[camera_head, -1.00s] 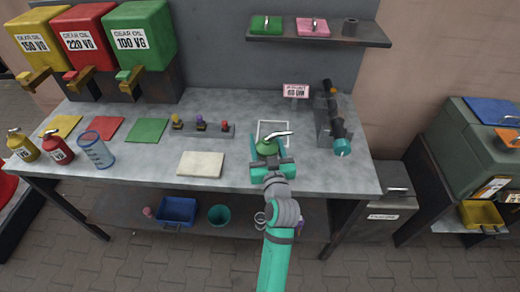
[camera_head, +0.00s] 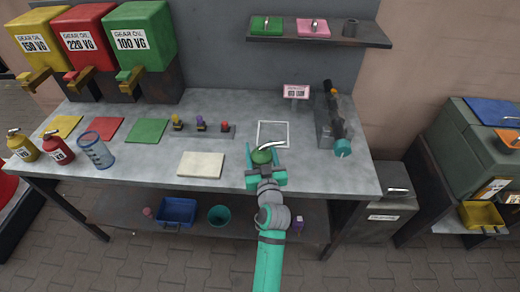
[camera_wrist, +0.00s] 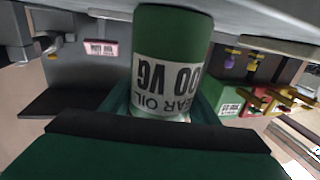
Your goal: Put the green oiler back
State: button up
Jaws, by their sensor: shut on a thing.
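The green oiler (camera_head: 262,156) is held in my gripper (camera_head: 265,172) above the front part of the bench, with its silver spout pointing up and left. In the wrist view the oiler (camera_wrist: 172,60) fills the middle, its white gear oil label upside down in the picture, between the jaws. My gripper is shut on it. A green mat (camera_head: 147,131) lies bare on the bench at the left, in a row with a red mat (camera_head: 106,130) and a yellow mat (camera_head: 67,126). A white outlined square (camera_head: 273,134) on the bench just behind my gripper is empty.
Yellow (camera_head: 20,145) and red (camera_head: 57,148) oilers and a clear measuring jug (camera_head: 96,152) stand at the bench's left. A cream pad (camera_head: 201,165) and a rack of small knobs (camera_head: 202,129) lie between. A dark tool with a teal end (camera_head: 337,130) is at right.

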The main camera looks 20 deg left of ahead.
jog(key=o, duration=1.5)
jog(key=shift+s+r, duration=0.1)
jog(key=s+d+f+m+h, duration=0.1)
jog(key=s+d+f+h, duration=0.15)
jog(key=s+d, duration=0.5)
jog(key=s+d+f+m+h, duration=0.2)
jog(key=s+d+f, duration=0.25)
jog(key=s, duration=0.65)
jog(key=s+d+f+m+h, duration=0.1)
jog(key=s+d+f+h, duration=0.15)
jog(key=s+d, duration=0.5)
jog(key=s+d+r+m+h, duration=0.1)
jog(key=s+r, duration=0.1)
jog(key=s, duration=1.7)
jog(key=shift+d+m+h, duration=0.25)
jog(key=shift+m+h, duration=0.15)
